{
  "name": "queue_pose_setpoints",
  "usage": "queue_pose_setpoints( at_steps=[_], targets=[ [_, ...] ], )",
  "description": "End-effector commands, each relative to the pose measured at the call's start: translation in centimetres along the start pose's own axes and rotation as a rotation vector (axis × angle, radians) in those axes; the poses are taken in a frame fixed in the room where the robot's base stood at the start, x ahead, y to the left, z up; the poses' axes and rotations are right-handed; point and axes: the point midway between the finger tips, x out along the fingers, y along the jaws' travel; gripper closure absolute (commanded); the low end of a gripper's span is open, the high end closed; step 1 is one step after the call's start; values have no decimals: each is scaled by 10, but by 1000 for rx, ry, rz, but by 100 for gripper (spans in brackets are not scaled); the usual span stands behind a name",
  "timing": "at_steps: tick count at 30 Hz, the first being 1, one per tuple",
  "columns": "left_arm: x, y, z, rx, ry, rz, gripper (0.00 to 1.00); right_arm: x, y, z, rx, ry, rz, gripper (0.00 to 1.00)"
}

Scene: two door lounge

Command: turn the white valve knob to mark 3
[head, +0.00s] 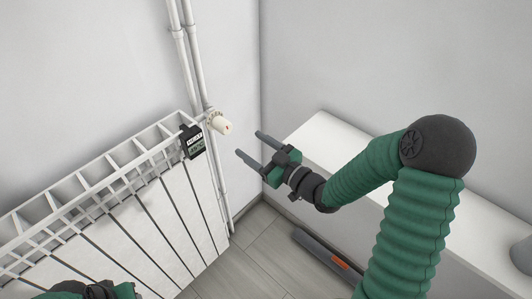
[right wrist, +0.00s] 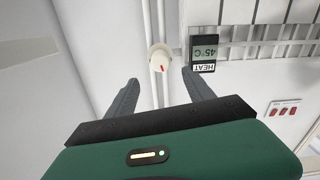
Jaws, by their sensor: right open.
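The white valve knob (head: 222,124) sits on the pipe fitting at the right end of the radiator. It also shows in the right wrist view (right wrist: 160,56), with a red mark on its face. The numbers are too small to read. My right gripper (head: 249,144) is open and empty, to the right of and a little below the knob in the head view. In the right wrist view the knob appears ahead, between the lines of the two fingers and apart from them. Part of my left arm (head: 95,291) shows at the bottom left edge; its fingertips are hidden.
A white radiator (head: 160,235) fills the left. A dark display (head: 192,141) reading HEAT 45°C hangs close beside the knob. Vertical pipes (head: 188,50) run up the wall. A white ledge (head: 335,133) is at right, and a grey bar (head: 325,252) lies low near it.

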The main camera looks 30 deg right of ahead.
Motion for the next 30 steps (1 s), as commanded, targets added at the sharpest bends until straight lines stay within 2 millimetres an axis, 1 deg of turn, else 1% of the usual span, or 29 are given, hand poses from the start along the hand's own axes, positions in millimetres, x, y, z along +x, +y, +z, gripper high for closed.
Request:
queue_pose_setpoints(
  at_steps=[1,3,6,9,22,24,26,29,30],
  targets=[
    [-1,0,0,0,0,0,64,-14,2,0,-1,-3,3,39],
    [-2,0,0,0,0,0,64,-29,1,0,0,-2,3,39],
    [-3,0,-1,0,0,0,64,-44,1,1,-1,-1,1,39],
    [-3,0,-1,0,0,0,64,-52,0,1,0,0,-1,39],
    [-3,0,-1,0,0,0,64,-53,0,1,0,0,-1,39],
    [-5,0,-1,0,0,0,64,-52,0,2,-3,-21,-2,39],
    [-12,0,-3,0,0,0,64,-48,-3,6,-9,-87,-4,39],
    [-30,0,-7,0,0,0,64,-42,-8,24,-25,-319,11,39],
    [-40,0,-9,0,0,0,64,-45,-9,32,-24,-440,29,39]
  ],
)
